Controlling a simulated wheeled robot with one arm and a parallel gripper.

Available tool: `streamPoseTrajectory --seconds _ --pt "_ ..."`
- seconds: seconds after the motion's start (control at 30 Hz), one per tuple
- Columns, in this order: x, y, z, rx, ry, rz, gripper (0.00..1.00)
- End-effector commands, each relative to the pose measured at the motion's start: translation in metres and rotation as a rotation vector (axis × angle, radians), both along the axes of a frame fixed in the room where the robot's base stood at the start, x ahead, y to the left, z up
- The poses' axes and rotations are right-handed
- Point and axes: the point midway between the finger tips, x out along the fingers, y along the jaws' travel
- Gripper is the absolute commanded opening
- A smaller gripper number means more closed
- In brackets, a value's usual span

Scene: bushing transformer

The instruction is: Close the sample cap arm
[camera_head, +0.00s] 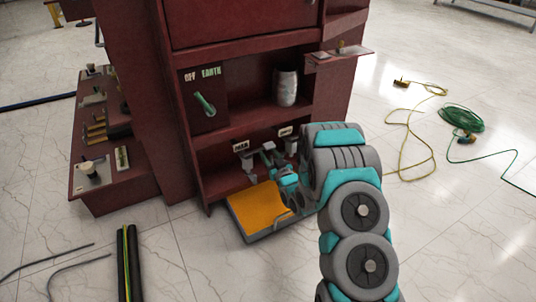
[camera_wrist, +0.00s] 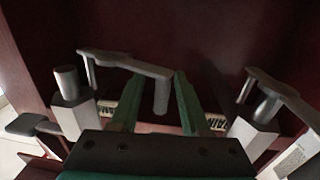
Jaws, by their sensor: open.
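In the wrist view my gripper (camera_wrist: 155,85) is open, with its two green fingers apart. A grey cap arm (camera_wrist: 125,64) crosses the space between the fingertips, and its downward peg (camera_wrist: 161,95) sits between them. I cannot tell whether either finger touches it. A grey post (camera_wrist: 72,105) stands left of the fingers, near that arm. A second grey arm (camera_wrist: 285,90) with its own post is at the right. In the head view my gripper (camera_head: 284,180) is inside the low cabinet opening, partly hiding these fittings. The small labels are hard to read, so which arm is the sample one is unclear.
An orange-lined tray (camera_head: 258,208) juts out below the opening. The red cabinet (camera_head: 180,150) walls close in around my gripper. A shelf above holds a grey jar (camera_head: 286,86) and a green switch handle (camera_head: 204,104). Cables (camera_head: 462,119) lie on the floor at the right.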

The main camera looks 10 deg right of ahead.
Motion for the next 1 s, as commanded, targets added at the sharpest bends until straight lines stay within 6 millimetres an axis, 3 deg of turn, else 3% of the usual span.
streamPoseTrajectory --seconds 0.17,0.57,1.0 --pt "-0.0002 0.0001 -0.0002 0.0 0.001 0.0 0.46" --pt "-0.0005 0.0003 -0.0003 0.0 0.001 0.001 0.01" --pt "-0.0005 0.0001 -0.0004 0.0 0.001 0.0 0.0"
